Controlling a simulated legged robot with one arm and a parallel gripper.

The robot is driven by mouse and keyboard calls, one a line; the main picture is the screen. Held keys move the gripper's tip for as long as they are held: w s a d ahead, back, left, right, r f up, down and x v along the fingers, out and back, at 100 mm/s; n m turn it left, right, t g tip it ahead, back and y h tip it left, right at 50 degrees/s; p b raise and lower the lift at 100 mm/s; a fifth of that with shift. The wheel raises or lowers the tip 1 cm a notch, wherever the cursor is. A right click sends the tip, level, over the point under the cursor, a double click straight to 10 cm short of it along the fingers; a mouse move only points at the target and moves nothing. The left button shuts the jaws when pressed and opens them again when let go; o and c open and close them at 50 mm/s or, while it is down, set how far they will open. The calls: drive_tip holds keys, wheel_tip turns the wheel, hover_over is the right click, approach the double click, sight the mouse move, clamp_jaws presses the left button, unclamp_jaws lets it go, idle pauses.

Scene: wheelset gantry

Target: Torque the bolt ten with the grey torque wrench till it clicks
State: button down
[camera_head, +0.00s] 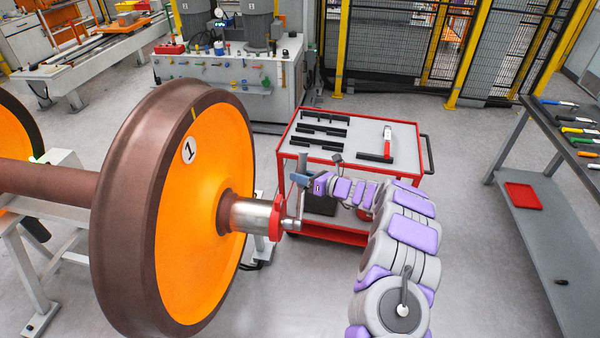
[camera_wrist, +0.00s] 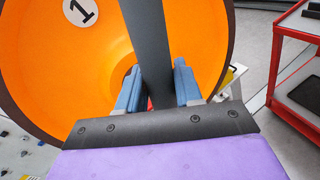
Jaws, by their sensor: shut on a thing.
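My gripper (camera_head: 300,180) is shut on the grey torque wrench (camera_head: 299,204), just right of the axle end (camera_head: 252,217). The wrench's lower end is at the red ring (camera_head: 276,218) on the axle end; I cannot tell whether it sits on a bolt. In the wrist view, the wrench's dark grey bar (camera_wrist: 147,38) runs up between the blue fingers of my gripper (camera_wrist: 158,90). The end-face bolts, bolt ten among them, face away from the head camera and cannot be made out. In the wrist view the bar and fingers hide the axle end.
The orange wheel (camera_head: 205,235), marked 1, stands left of my gripper. A red tool cart (camera_head: 345,137) with black tools and a red-and-black tool (camera_head: 385,142) is behind my arm. A bench (camera_head: 560,215) with coloured-handled tools stands at right. Open floor lies between bench and arm.

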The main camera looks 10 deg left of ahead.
drive_tip(key=shift+w+a+f+p, duration=0.1)
drive_tip(key=shift+w+p, duration=0.25)
drive_tip(key=shift+w, duration=0.1)
drive_tip(key=shift+w+f+m+g+p, duration=0.2)
drive_tip(key=shift+w+m+p, duration=0.1)
drive_tip(key=shift+w+p, duration=0.15)
drive_tip(key=shift+w+f+m+g+p, duration=0.2)
drive_tip(key=shift+w+m+p, duration=0.15)
drive_tip(key=shift+p, duration=0.2)
drive_tip(key=shift+w+d+f, duration=0.2)
drive_tip(key=shift+w+f, duration=0.05)
drive_tip(key=shift+w, duration=0.05)
drive_tip(key=shift+w+f+m+p, duration=0.1)
drive_tip(key=shift+w+m+p, duration=0.15)
drive_tip(key=shift+w+p, duration=0.15)
drive_tip(key=shift+w+a+f+m+g, duration=0.1)
drive_tip(key=shift+w+f+m+g, duration=0.15)
drive_tip(key=shift+f+m+g, duration=0.05)
